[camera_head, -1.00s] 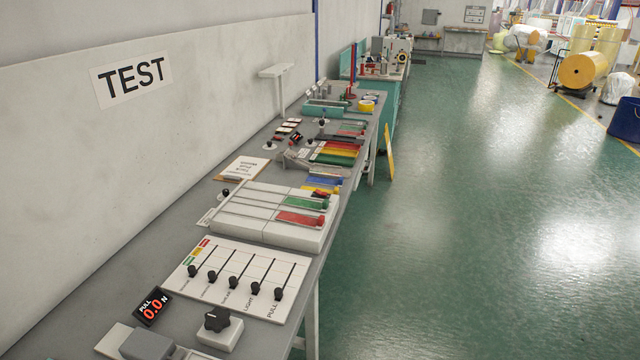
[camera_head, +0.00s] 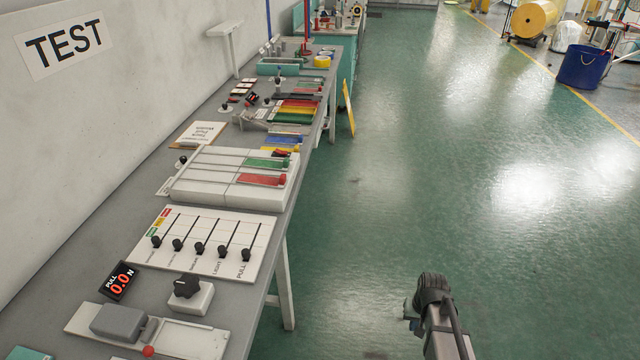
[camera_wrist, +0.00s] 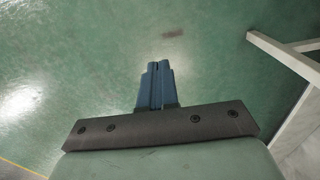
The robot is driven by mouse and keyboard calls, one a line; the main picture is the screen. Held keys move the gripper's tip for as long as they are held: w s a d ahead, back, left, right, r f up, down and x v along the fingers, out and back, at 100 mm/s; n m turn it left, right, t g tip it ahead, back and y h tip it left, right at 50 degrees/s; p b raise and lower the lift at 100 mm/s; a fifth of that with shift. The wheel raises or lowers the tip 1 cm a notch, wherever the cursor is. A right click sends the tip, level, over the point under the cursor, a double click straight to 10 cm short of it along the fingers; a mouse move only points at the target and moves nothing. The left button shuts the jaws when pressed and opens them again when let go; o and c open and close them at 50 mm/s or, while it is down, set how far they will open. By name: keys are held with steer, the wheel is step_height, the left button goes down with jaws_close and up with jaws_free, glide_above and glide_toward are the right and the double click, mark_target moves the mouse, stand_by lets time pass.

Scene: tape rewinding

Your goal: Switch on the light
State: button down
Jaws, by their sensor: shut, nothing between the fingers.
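A white slider panel (camera_head: 205,240) lies on the grey bench in the head view, with several black knobs at the near ends of upright slots. The label LIGHT is printed by the fourth knob (camera_head: 222,251) from the left; PULL is by the rightmost knob (camera_head: 246,255). My gripper (camera_wrist: 156,68) shows in the wrist view with its two blue fingers shut together, empty, over green floor. In the head view my arm is at the lower right, over the floor and apart from the bench.
A bench leg (camera_head: 285,290) stands below; floor to the right is clear.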

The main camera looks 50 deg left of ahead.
steer(key=a+r+n+y, duration=0.1)
steer(key=a+r+y, duration=0.1)
steer(key=a+r, duration=1.05)
steer(key=a+r+n+y, duration=0.1)
steer(key=a+r, duration=0.7)
steer(key=a, duration=1)
steer(key=s+a+r+m+g, duration=0.1)
steer(key=s+a+r+g, duration=0.2)
steer(key=a+r, duration=2.3)
step_height(320, 180, up, 3)
steer(key=shift+f+m, duration=0.2)
steer(key=shift+m, duration=0.1)
steer(key=shift+s+a, duration=0.1)
